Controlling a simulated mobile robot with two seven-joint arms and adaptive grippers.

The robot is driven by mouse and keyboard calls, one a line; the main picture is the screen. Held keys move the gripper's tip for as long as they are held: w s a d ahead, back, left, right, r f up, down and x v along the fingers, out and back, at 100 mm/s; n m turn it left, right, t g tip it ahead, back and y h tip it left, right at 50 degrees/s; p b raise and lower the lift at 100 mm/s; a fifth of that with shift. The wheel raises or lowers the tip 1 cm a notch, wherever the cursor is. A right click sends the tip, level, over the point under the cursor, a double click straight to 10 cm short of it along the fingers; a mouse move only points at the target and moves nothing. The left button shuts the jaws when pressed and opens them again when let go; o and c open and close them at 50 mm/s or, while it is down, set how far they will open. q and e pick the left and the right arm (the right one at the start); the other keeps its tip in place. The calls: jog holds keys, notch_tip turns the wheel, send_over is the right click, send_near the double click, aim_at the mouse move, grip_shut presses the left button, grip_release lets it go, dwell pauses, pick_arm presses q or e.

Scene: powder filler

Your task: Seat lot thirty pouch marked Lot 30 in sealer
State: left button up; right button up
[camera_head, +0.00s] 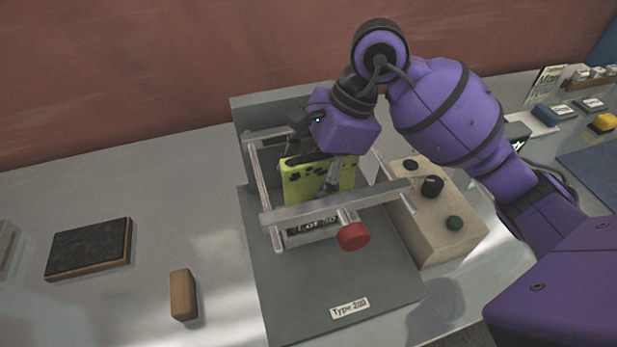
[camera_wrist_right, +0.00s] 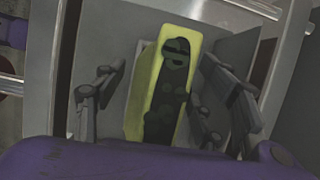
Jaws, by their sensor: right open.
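The lime-yellow pouch (camera_head: 304,183) with dark blotches stands upright inside the sealer's metal frame. A dark label reading "Lot 30" (camera_head: 316,223) shows below the front bar. The sealer (camera_head: 338,206) has a grey base, a front bar and a red knob (camera_head: 353,236). My right gripper (camera_head: 333,180) is above and around the pouch, with its fingers open. In the right wrist view the pouch (camera_wrist_right: 190,55) stands between the two spread fingers (camera_wrist_right: 163,110), with gaps on both sides. The pouch's bottom is hidden. My left gripper is not in view.
A beige control box (camera_head: 432,220) with dark knobs and a green button stands right of the sealer. A dark-topped block (camera_head: 88,249) and a small wooden block (camera_head: 183,294) lie on the left. A "Type 200" label (camera_head: 349,308) is on the base. Several small items sit at far right.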

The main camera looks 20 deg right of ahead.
jog(key=v, duration=1.2)
jog(key=shift+r, duration=0.25)
jog(key=shift+f, duration=0.1)
